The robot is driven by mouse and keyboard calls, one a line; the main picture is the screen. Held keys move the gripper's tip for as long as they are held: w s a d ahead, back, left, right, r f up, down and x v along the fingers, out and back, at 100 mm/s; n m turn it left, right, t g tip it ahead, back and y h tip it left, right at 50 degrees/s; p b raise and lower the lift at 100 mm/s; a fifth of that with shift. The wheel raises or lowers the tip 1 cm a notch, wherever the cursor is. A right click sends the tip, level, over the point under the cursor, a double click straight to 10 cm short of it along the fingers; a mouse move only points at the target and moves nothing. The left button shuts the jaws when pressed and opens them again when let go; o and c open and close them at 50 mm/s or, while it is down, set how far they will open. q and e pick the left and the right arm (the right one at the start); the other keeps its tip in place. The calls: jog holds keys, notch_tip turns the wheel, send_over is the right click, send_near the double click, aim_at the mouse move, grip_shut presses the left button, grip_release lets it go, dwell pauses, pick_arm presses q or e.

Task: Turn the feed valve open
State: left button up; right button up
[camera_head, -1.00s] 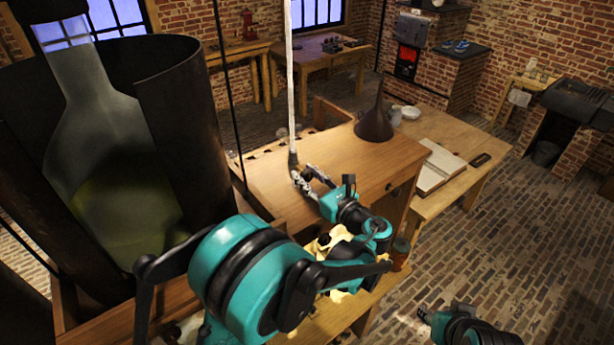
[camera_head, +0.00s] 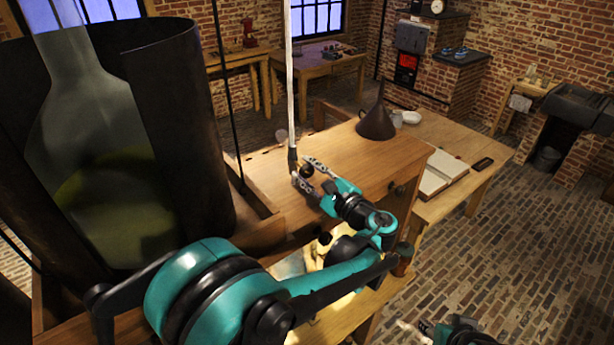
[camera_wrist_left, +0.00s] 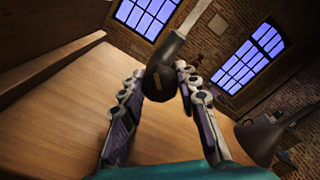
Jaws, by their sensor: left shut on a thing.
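The feed valve shows as a dark rounded body (camera_wrist_left: 160,84) with a small brownish mark, at the lower end of a pale hanging tube (camera_head: 290,80). In the head view the dark knob of the valve (camera_head: 306,171) sits above the wooden cabinet top. My left gripper (camera_head: 302,172) has its fingers on either side of this knob and is shut on it. In the left wrist view the fingers (camera_wrist_left: 158,82) flank the dark body, with the tube rising behind. My right gripper (camera_head: 412,328) shows only partly at the bottom edge; its fingers are unclear.
A large glass vessel (camera_head: 95,150) with greenish liquid stands in a dark open shell (camera_head: 180,120) at left. A dark funnel (camera_head: 376,122) stands on the cabinet top (camera_head: 355,158). An open book (camera_head: 440,175) lies on the table to the right.

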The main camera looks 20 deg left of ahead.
pick_arm(q)
jog(key=n+b, duration=0.1)
jog(key=n, duration=0.3)
jog(key=shift+f+n+b, duration=0.1)
jog(key=shift+n+b, duration=0.75)
jog(key=shift+n, duration=1.35)
jog(key=o, duration=1.2)
jog(key=shift+c, duration=0.2)
jog(key=shift+d, duration=0.1)
jog(key=v, duration=1.2)
jog(key=shift+s, duration=0.1)
